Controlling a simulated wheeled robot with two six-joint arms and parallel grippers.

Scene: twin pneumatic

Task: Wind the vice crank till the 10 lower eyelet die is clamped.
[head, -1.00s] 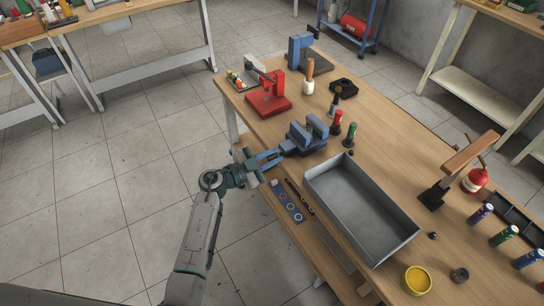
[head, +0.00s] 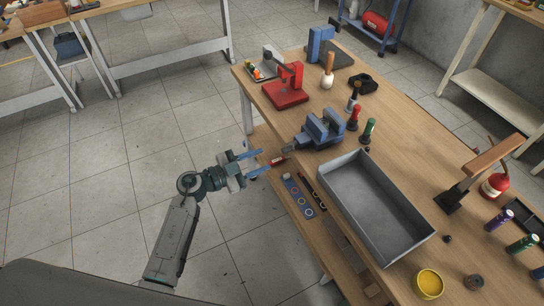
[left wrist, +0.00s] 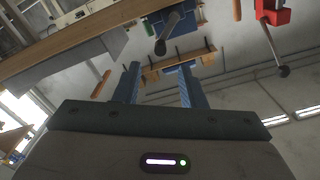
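The blue vice (head: 320,132) stands at the near edge of the workbench. Its grey screw end (head: 290,149) points toward my left arm, and a small reddish-brown crank handle (head: 278,161) shows below it. My left gripper (head: 257,163) is open and empty, just left of the handle and apart from it. In the left wrist view, the two blue fingers (left wrist: 159,85) stand wide apart with nothing between them; the vice (left wrist: 178,20) and a dark round screw end (left wrist: 160,47) show beyond. I cannot make out the eyelet die in the jaws. My right gripper is out of view.
A red press (head: 287,88) stands behind the vice, and a grey tray (head: 376,205) to its right. Red and green-handled tools (head: 361,125) stand beside the vice. A lower shelf holds a blue strip with rings (head: 298,196). Floor left of the bench is clear.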

